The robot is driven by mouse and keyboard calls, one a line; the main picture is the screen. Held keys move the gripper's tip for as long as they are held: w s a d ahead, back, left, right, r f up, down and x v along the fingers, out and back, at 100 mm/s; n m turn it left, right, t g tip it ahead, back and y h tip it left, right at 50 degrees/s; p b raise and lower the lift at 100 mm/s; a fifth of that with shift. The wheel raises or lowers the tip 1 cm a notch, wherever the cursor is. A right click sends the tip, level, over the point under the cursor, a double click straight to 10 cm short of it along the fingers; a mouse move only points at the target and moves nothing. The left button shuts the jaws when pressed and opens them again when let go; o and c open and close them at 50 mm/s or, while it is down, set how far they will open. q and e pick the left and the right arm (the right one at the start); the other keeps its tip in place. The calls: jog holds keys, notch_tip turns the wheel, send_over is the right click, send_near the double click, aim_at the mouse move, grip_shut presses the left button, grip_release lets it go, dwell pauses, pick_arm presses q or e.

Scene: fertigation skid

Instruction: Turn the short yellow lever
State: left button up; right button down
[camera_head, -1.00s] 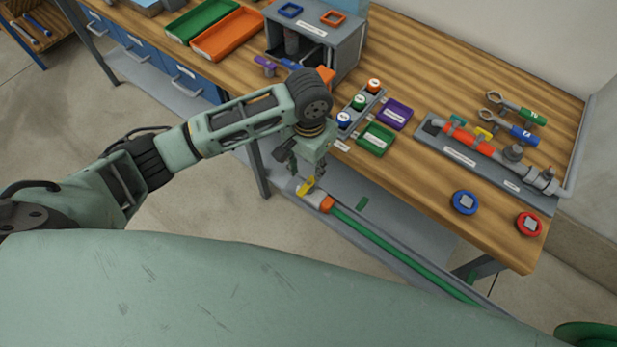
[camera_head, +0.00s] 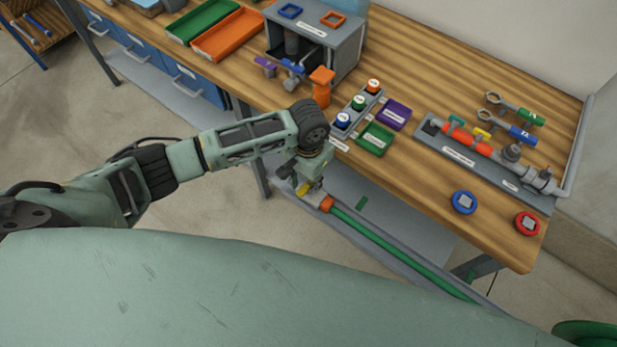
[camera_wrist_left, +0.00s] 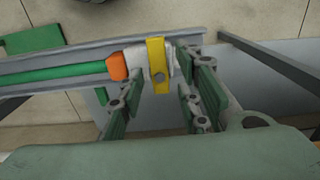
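A short yellow lever (camera_head: 303,189) sits on a valve at the left end of a green pipe, low in front of the bench. In the left wrist view the yellow lever (camera_wrist_left: 157,62) points across the pipe, beside an orange collar (camera_wrist_left: 117,67). My left gripper (camera_head: 308,181) is right at this valve and partly hides the lever in the head view. In the left wrist view its fingers (camera_wrist_left: 163,75) are apart, one on each side of the lever; I cannot tell whether they touch it. Another yellow handle (camera_head: 483,134) is on the bench-top manifold. My right gripper is not in view.
The green pipe (camera_head: 390,245) runs to the lower right along a grey rail. The wooden bench (camera_head: 420,205) overhangs behind my left gripper, with small trays, an orange bottle (camera_head: 321,88) and a grey manifold tray (camera_head: 425,140) on top. Floor in front is clear.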

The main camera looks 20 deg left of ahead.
pick_arm(q)
grip_shut()
jog(key=shift+r+m+p, duration=0.15)
jog(key=shift+m+p, duration=0.5)
jog(key=shift+m, duration=0.05)
jog(key=shift+m+p, duration=0.55)
jog(key=shift+m, duration=0.25)
jog(key=m+p, duration=0.2)
jog(key=m, duration=0.2)
jog(key=shift+m, duration=0.3)
jog(key=m+p, duration=0.1)
jog(key=m, duration=0.9)
jog(key=shift+w, duration=0.1)
jog(key=shift+m, duration=0.3)
